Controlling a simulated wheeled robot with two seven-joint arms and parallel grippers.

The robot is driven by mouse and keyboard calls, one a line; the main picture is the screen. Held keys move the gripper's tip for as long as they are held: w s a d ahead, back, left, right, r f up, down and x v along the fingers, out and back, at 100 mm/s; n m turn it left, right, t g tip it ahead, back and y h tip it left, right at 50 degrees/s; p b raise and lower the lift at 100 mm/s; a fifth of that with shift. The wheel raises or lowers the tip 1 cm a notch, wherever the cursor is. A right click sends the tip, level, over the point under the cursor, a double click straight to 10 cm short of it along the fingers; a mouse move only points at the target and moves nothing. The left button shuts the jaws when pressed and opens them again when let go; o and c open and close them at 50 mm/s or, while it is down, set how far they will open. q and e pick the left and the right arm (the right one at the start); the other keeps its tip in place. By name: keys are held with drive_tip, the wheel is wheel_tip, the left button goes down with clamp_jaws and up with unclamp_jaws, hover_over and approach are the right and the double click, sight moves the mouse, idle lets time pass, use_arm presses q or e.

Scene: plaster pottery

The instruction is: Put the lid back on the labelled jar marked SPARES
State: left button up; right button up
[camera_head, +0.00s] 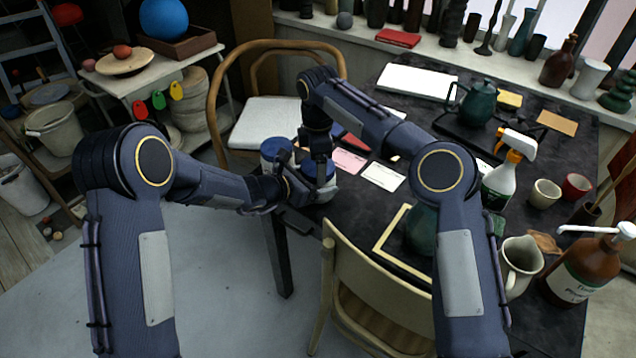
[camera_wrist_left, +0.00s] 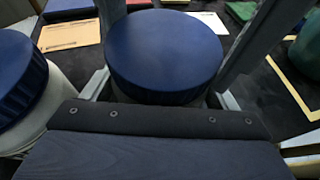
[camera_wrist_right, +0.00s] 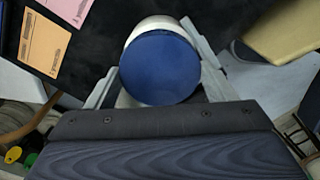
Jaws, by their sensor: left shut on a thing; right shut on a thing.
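A blue lid (camera_wrist_right: 160,68) is at the top of a white jar (camera_wrist_right: 155,24) at the left end of the dark table; it also shows in the left wrist view (camera_wrist_left: 165,55). My right gripper (camera_head: 320,168) comes from above, shut with its fingers on either side of the lid. My left gripper (camera_head: 298,187) comes from the left, low down, shut around the jar body. I cannot tell whether the lid sits fully down. No SPARES label is readable. A second white jar with a blue lid (camera_wrist_left: 20,75) stands close by on the left.
Cards and papers (camera_head: 383,176) lie behind the jars. A wooden chair (camera_head: 375,290) stands at the table's front edge. A green teapot (camera_head: 478,103), a spray bottle (camera_head: 499,172) and a pitcher (camera_head: 520,266) stand to the right.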

drive_tip(key=m, duration=0.3)
drive_tip(key=o, duration=1.1)
wheel_tip(320, 180, up, 4)
drive_tip(key=shift+s+a, duration=0.1)
drive_tip(key=shift+a, duration=0.05)
drive_tip(key=shift+r, duration=0.3)
